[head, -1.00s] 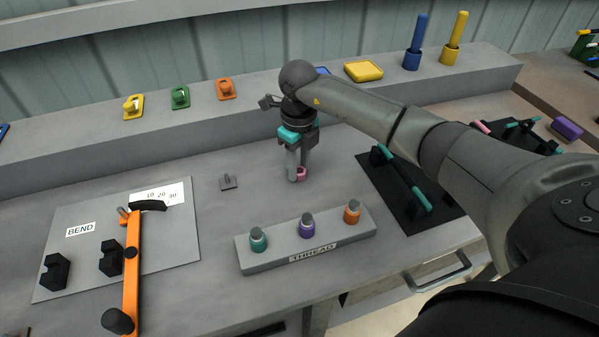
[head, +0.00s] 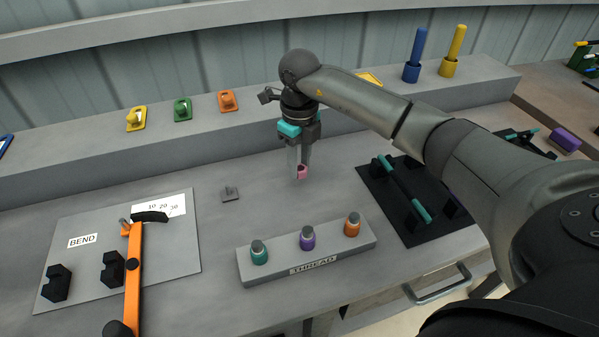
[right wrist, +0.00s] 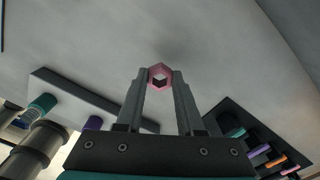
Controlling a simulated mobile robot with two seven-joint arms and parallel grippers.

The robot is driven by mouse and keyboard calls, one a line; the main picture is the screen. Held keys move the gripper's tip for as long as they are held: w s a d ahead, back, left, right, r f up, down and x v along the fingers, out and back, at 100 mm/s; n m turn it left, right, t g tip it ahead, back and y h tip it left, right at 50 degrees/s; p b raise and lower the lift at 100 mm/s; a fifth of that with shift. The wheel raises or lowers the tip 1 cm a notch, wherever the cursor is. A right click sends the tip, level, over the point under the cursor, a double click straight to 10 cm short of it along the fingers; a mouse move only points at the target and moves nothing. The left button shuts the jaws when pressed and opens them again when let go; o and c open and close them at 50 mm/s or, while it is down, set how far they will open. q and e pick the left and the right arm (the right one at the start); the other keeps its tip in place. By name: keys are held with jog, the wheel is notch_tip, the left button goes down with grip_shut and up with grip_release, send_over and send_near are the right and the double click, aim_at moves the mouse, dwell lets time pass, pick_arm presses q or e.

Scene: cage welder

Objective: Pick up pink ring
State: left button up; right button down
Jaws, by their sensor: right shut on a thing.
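The pink ring (head: 302,172) is a small hexagonal, nut-like ring with an open hole. My right gripper (head: 300,172) is shut on it and holds it between the fingertips, over the grey bench behind the THREAD block. In the right wrist view the ring (right wrist: 160,76) sits between the two fingertips of the gripper (right wrist: 160,80), its hole facing the camera. The bench shows through the hole. My left gripper is not in view.
The THREAD block (head: 270,276) with teal, purple and orange capped posts stands in front. The BEND plate (head: 180,262) with an orange lever is further left. A black rack (head: 440,232) with a teal-ended bar is right.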

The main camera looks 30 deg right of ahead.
notch_tip(320, 180, up, 15)
jog(key=p, duration=0.2)
jog(key=shift+r, duration=0.2)
jog(key=c, duration=1.1)
grip_release()
grip_shut()
